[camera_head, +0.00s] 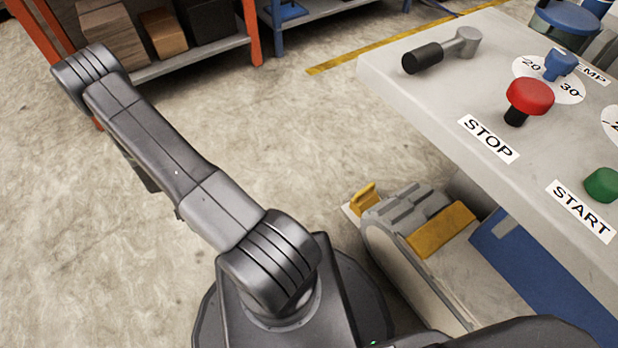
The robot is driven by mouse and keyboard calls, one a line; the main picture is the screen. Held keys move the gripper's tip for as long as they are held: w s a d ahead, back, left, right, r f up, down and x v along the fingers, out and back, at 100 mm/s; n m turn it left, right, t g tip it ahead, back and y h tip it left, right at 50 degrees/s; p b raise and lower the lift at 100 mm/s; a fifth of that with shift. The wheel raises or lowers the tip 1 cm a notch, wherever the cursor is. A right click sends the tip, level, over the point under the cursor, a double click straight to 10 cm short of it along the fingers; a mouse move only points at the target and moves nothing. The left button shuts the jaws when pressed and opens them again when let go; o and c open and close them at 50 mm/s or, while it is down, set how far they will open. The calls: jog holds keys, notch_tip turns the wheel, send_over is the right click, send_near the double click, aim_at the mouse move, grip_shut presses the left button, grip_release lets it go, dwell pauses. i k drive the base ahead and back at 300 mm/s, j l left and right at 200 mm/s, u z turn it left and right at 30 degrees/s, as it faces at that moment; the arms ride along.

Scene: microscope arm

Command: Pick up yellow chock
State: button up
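A small yellow piece (364,198) stands at the far left end of a grey, rounded-sided unit low beside the control table; it looks like the yellow chock. A second, wider yellow block (441,229) lies on top of the same unit, closer to the table. I cannot tell for sure which of the two is the chock. My arm rises from the lower middle to the upper left, well to the left of both yellow pieces. My gripper is not in view.
The grey control table (420,105) overhangs on the right, with a red stop button (530,95), a green start button (603,185) and a black-handled lever (424,58). An orange-framed shelf (190,62) with boxes stands at the back left. Open floor (330,130) lies between.

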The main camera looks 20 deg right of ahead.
aim_at(364, 199)
jog(key=i+j+z, duration=0.15)
jog(key=i, duration=0.35)
jog(key=i+j+z, duration=0.1)
jog(key=i, duration=0.35)
jog(key=i+j+z, duration=0.15)
jog(key=i+j, duration=0.15)
jog(key=i, duration=0.15)
jog(key=z, duration=3.65)
